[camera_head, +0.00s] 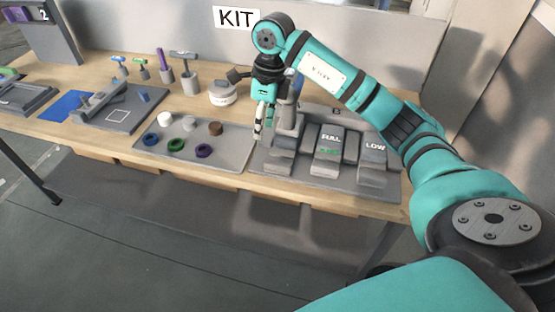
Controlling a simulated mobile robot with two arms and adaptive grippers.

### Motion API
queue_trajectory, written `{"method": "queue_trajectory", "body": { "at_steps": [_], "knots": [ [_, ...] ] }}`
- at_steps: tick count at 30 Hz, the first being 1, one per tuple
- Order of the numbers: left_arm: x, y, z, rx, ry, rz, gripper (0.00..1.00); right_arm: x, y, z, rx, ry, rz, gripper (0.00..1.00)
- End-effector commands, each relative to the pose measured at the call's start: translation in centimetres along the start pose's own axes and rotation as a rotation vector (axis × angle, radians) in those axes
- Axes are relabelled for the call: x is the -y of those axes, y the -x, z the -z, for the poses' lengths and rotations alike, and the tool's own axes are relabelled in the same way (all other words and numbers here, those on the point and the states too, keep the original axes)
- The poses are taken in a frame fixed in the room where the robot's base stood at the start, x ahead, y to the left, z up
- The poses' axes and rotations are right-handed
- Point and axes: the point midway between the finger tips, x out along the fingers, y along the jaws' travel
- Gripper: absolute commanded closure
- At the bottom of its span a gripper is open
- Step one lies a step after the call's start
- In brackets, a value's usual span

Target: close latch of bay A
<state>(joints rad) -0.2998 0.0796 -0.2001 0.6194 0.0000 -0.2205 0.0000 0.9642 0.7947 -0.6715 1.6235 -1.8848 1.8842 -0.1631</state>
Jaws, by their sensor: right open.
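The grey bay unit (262,162) stands at the right end of the table. A letter B shows on its back part; no letter A is visible. A grey block (284,142) at the unit's left is partly behind my right gripper. Right of it are a block marked FULL (330,142) and one marked LOW (373,148). My right gripper (264,128) is open and points down at the unit's left edge, beside a grey upright part (288,112). I cannot tell whether it touches that part, or which piece is the latch of bay A. My left gripper is out of view.
A grey tray (190,152) with several coloured round parts lies left of the unit. A round white-grey container (222,93) stands behind it. Several tools in holders (167,75) stand farther left, near a grey fixture (112,105). A wall with a KIT sign (236,18) rises behind.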

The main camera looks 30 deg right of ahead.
Motion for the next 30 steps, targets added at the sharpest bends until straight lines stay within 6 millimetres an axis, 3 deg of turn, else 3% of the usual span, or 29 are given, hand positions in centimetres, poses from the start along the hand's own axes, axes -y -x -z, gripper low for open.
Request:
{"method": "queue_trajectory", "body": {
  "at_steps": [3, 8, 30],
  "knots": [
    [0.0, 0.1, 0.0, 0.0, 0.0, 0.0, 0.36, 2.1, 2.0, 2.4, -0.103, -0.035, 0.076, 0.6],
    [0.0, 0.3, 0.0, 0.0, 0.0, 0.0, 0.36, 2.5, 1.4, 3.2, -0.133, -0.046, 0.089, 0.6],
    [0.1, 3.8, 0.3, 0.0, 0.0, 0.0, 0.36, 3.5, -12.9, 4.9, -0.127, -0.044, 0.084, 0.6]
  ]
}}
